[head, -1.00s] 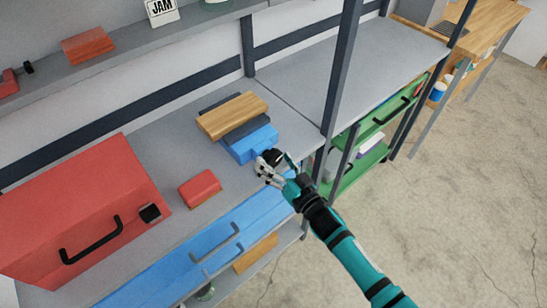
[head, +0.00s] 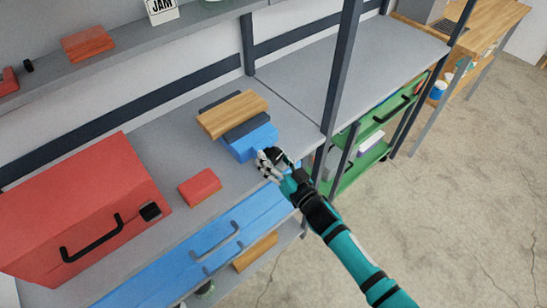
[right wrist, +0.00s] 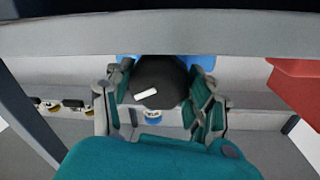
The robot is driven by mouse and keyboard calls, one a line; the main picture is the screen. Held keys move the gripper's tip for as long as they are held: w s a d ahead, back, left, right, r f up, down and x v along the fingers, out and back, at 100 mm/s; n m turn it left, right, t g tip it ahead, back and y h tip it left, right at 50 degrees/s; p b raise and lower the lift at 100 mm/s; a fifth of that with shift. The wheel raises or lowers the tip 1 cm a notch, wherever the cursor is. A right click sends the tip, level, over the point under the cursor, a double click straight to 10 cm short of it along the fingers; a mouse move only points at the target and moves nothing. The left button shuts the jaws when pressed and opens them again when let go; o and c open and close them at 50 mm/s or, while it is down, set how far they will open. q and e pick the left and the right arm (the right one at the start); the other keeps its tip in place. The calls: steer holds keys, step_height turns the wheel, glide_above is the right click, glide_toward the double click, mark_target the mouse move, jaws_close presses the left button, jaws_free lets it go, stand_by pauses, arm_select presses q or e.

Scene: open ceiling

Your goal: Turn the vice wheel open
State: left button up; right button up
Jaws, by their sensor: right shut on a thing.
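The blue vice (head: 252,143) sits near the front edge of the grey bench, with dark jaws around a wooden block (head: 233,115). The black vice wheel (right wrist: 160,75) has a white mark on its face and lies between the fingers of my right gripper (right wrist: 160,100). In the head view my right gripper (head: 270,163) is at the front of the vice and shut on the wheel, which its fingers mostly hide there. My left gripper is not in view.
A red toolbox (head: 75,205) and a small red box (head: 200,188) stand left of the vice. Blue drawers with handles (head: 215,240) lie below the bench edge. A dark shelf post (head: 340,70) rises to the right. The bench beyond it is clear.

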steer(key=n+b, duration=0.1)
steer(key=n, duration=0.2)
steer(key=shift+f, duration=0.2)
steer(key=shift+r+n+t+b, duration=0.15)
steer(key=shift+n+t+b, duration=0.25)
steer(key=shift+n, duration=0.9)
steer(key=o, duration=1.2)
steer(key=shift+c, duration=0.2)
steer(key=shift+s+d, duration=0.15)
steer(key=shift+s, duration=0.05)
steer(key=v, duration=1.1)
steer(key=shift+s+d, duration=0.2)
steer(key=shift+d, duration=0.1)
